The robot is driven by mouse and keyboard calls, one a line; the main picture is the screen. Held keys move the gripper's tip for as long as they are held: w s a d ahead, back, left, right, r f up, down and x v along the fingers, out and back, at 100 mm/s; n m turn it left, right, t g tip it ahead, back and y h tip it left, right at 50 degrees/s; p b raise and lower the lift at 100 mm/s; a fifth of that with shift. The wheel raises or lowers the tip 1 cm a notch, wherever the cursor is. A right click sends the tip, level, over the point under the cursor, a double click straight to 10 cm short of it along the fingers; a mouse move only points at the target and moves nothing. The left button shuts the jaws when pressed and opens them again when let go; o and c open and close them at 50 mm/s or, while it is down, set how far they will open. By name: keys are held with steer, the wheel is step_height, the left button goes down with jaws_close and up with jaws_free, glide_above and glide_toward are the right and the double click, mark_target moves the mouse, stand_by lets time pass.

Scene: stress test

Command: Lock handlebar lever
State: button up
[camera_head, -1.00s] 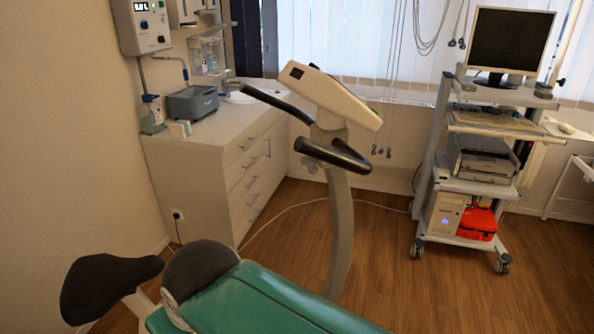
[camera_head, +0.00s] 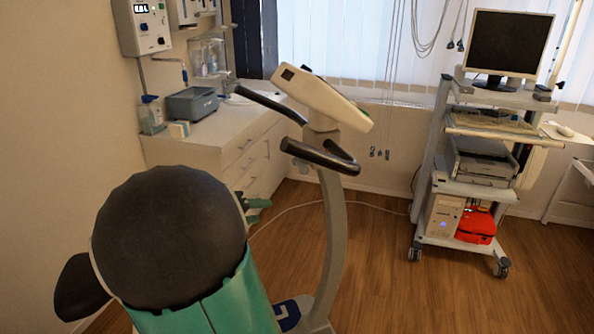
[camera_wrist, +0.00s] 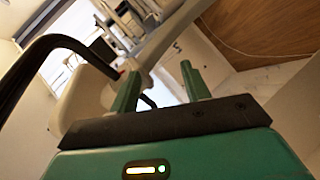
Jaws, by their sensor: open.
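The exercise bike's black handlebar (camera_head: 322,156) sits on a pale column below a cream console (camera_head: 320,98). A second black grip (camera_head: 268,104) reaches to the left. In the wrist view, a black bar (camera_wrist: 50,45) curves in from the left to a pale post, with a small dark piece (camera_wrist: 148,101) between my fingers in the picture. I cannot tell whether that piece is the lever. My gripper (camera_wrist: 160,82) is open, with nothing seen held. In the head view, its green fingers (camera_head: 257,211) show left of the column, apart from the handlebar.
A white cabinet (camera_head: 238,158) stands behind my gripper, with a grey box (camera_head: 192,103) on it. A wheeled cart (camera_head: 455,190) with a monitor (camera_head: 508,42) stands at the right. The bike's saddle (camera_head: 78,288) is at lower left. Wooden floor is clear between bike and cart.

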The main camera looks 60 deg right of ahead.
mark_target(303, 170)
steer(key=s+d+r+h, duration=0.1)
steer(key=d, duration=0.5)
steer(key=s+d+g+h, duration=0.1)
steer(key=d, duration=0.6)
steer(key=s+d+r+h, duration=0.1)
steer(key=d+h, duration=0.1)
steer(key=d, duration=0.5)
steer(key=shift+s+r, duration=0.25)
steer(key=shift+r, duration=0.05)
steer(key=shift+a, duration=0.1)
jaws_close()
